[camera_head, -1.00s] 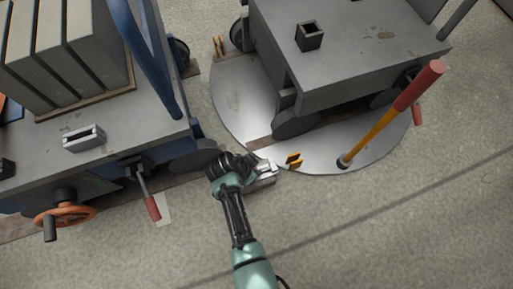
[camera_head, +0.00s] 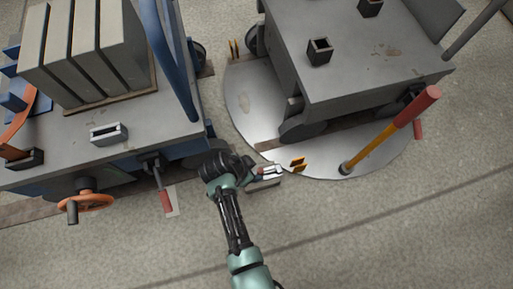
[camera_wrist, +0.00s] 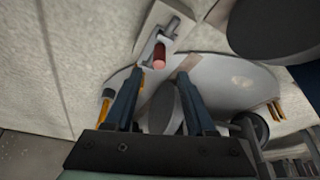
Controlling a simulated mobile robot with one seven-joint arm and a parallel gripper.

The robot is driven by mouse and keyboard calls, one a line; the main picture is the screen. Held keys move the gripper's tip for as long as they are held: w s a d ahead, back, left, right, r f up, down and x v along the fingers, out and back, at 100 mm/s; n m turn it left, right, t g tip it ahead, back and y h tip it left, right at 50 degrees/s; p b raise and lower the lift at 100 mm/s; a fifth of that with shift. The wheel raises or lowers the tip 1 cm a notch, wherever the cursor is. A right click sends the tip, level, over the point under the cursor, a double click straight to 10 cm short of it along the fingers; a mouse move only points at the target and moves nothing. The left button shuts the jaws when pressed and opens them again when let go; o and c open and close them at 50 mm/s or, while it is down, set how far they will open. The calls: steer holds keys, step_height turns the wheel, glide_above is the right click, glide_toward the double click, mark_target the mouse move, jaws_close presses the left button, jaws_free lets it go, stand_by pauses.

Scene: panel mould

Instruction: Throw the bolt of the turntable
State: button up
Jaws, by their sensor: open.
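The turntable (camera_head: 243,95) is a grey metal disc set in the floor with a cart on it. It also shows in the wrist view (camera_wrist: 215,85). The bolt (camera_wrist: 159,55) has a red knob and a metal rod on a pale plate (camera_wrist: 158,22) beside the disc's edge. In the head view its red part (camera_head: 268,169) is small and partly hidden by my gripper (camera_head: 272,172). In the wrist view my gripper (camera_wrist: 159,74) is open, its two dark fingers on either side of the knob in the picture. I cannot tell whether they touch it.
An orange lever with a red grip (camera_head: 418,104) rises from the turntable. The cart on the disc (camera_head: 365,70) and a blue-railed cart (camera_head: 120,150) at left flank my arm. The floor in front is clear.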

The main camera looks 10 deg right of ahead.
steer(key=p+v, duration=0.3)
steer(key=v, duration=0.2)
steer(key=shift+s+a+r, duration=0.1)
steer(key=shift+a+r, duration=0.05)
steer(key=shift+r, duration=0.15)
stand_by(0.5)
